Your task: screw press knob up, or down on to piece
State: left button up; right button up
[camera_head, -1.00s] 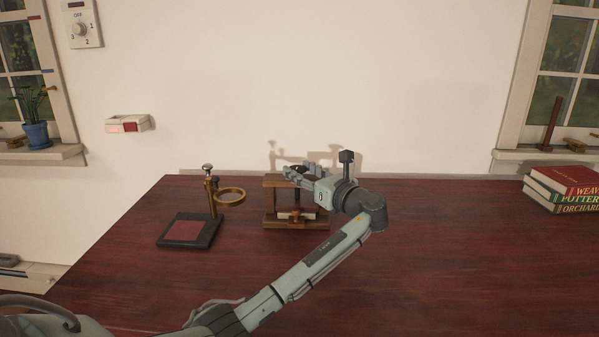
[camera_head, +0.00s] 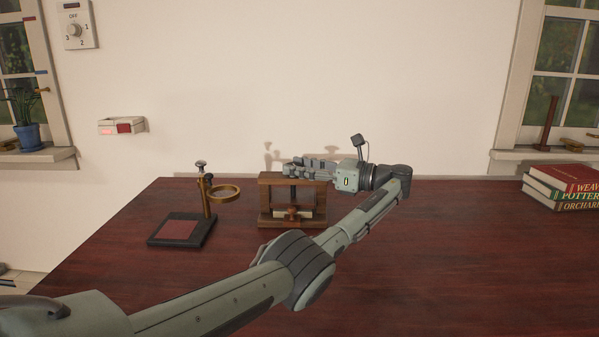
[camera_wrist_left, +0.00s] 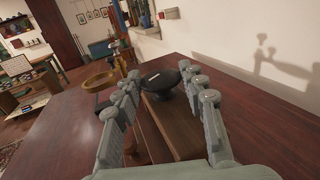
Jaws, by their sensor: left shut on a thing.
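A small wooden press (camera_head: 265,200) stands near the back of the table, with an upright frame and a top beam. A pale piece with a reddish-brown part at its front lies low inside the frame. My left gripper (camera_head: 292,168) reaches in from the right, just above the top beam. In the head view the fingers hide the knob. My right gripper is in neither view.
A magnifier stand with a brass ring (camera_head: 226,193) and dark base (camera_head: 208,236) stands left of the press. Books (camera_head: 562,188) are stacked at the right. The wall is close behind. The table's right and front areas are clear.

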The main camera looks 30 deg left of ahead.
aim_at(299, 165)
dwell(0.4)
pick_arm(q)
jog(key=o, duration=1.2)
jog(key=shift+a, duration=0.1)
jog(key=shift+c, duration=0.2)
notch_tip(299, 165, up, 10)
